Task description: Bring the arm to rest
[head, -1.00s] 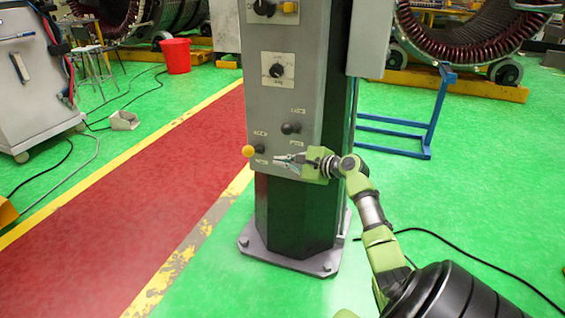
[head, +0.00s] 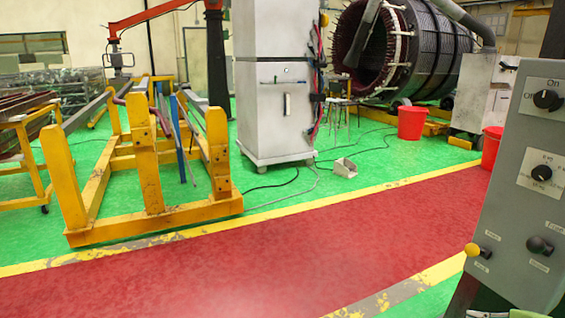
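Neither gripper's fingers show in the head view. A small pale green piece (head: 527,314), which looks like part of my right arm, shows at the bottom right edge, below the grey control column (head: 510,210). No gripper is seen touching the visible part of the panel. My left arm is not visible.
A yellow frame (head: 150,175) stands at left beside a grey cabinet (head: 272,105). A large stator (head: 420,50) and red buckets (head: 411,122) are behind. Cables and a small grey scoop (head: 345,168) lie on the green floor. The red walkway (head: 300,240) is clear.

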